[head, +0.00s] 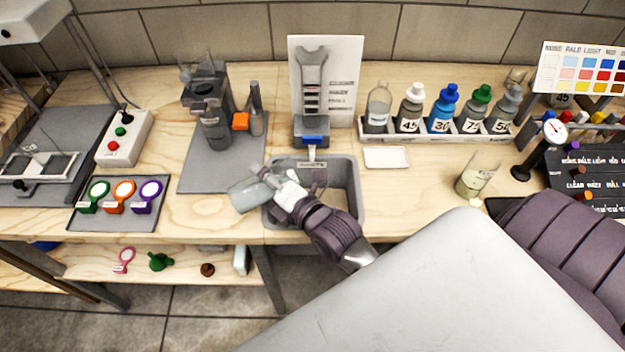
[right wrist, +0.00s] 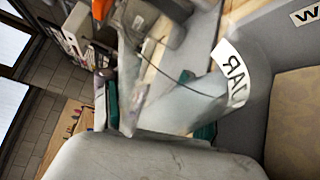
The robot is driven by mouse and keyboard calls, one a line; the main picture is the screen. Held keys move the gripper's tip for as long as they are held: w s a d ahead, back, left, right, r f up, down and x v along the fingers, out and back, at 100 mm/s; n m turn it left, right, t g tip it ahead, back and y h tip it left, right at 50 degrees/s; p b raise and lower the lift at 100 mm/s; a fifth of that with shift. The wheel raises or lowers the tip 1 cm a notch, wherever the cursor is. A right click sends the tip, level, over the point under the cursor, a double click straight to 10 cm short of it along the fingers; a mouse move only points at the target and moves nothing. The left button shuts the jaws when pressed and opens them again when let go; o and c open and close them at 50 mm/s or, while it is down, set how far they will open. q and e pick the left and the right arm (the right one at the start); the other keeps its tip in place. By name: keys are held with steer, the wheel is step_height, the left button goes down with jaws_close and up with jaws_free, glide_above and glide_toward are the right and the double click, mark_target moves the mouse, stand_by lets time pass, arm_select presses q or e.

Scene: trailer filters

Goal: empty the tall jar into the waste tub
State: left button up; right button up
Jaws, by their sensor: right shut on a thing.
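My right gripper (head: 278,190) is shut on a clear jar (head: 248,194). The jar lies tilted nearly on its side, pointing left, at the left rim of the grey waste tub (head: 357,205). In the right wrist view the jar (right wrist: 190,92) is see-through and bears a white label ending in "JAR". The tub wall (right wrist: 258,45) is right beside it, with a beige floor in the tub. I cannot tell whether anything is left in the jar. The gripper hides part of the tub's inside. My left gripper is not in view.
A beaker-like glass (head: 478,177) with yellowish contents stands on the right. A rack of labelled bottles (head: 440,110) is behind, with a small white tray (head: 386,157) before it. A grey mat (head: 205,175) with a device lies left of the tub.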

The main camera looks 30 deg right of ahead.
mark_target(281, 166)
steer(key=shift+d+f+m+b, duration=0.5)
steer(key=shift+d+f+b, duration=0.1)
steer(key=shift+f+b, duration=0.1)
steer(key=shift+s+d+r+m+t+y, duration=0.15)
steer(key=shift+r+m+t+y, duration=0.15)
steer(key=shift+r+m+t, duration=0.35)
stand_by(1.6)
steer(key=shift+d+f+m+t, duration=0.25)
steer(key=shift+d+f+m, duration=0.05)
steer(key=shift+m, duration=0.65)
stand_by(0.7)
steer(key=shift+s+d+r+m+t, duration=0.1)
steer(key=shift+d+r+m+t, duration=0.4)
steer(key=shift+m, duration=0.65)
steer(key=shift+s+d+r+m+t, duration=0.1)
steer(key=shift+d+r+m+t, duration=0.3)
steer(key=shift+m, duration=0.75)
stand_by(1.1)
